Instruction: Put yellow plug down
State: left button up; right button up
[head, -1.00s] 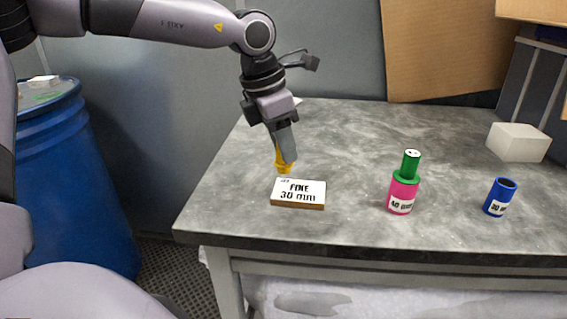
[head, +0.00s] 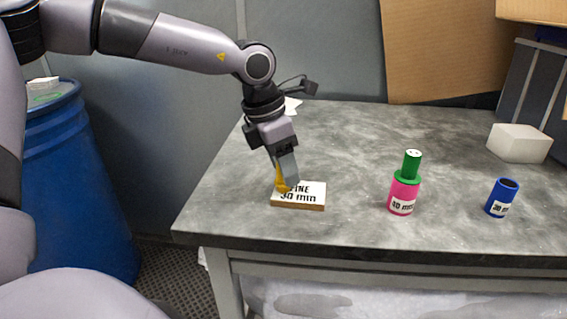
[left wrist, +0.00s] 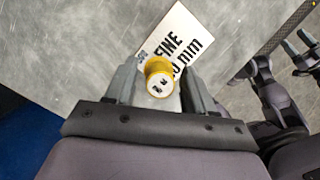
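The yellow plug (head: 280,180) is between the fingers of my left gripper (head: 287,185), at the left part of a small white-topped block (head: 312,198) labelled "FINE 30 mm". In the left wrist view the yellow plug (left wrist: 158,76) shows its pale end with dark marks, and the fingers of my left gripper (left wrist: 160,88) lie on both sides of it. The labelled block (left wrist: 180,35) is beneath and partly hidden. Whether the plug touches the block, I cannot tell. My right gripper is not in the head view.
A pink cylinder (head: 403,196) with a green plug (head: 411,164) in its top stands right of the block. A blue hollow cylinder (head: 502,198) and a white block (head: 519,143) are further right on the grey table (head: 350,140). A blue barrel (head: 75,190) stands left.

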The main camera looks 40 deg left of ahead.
pick_arm(q)
jog(key=shift+r, duration=0.25)
jog(key=p+v, duration=0.1)
jog(key=v, duration=1)
jog(key=shift+r, duration=0.4)
jog(key=shift+s, duration=0.1)
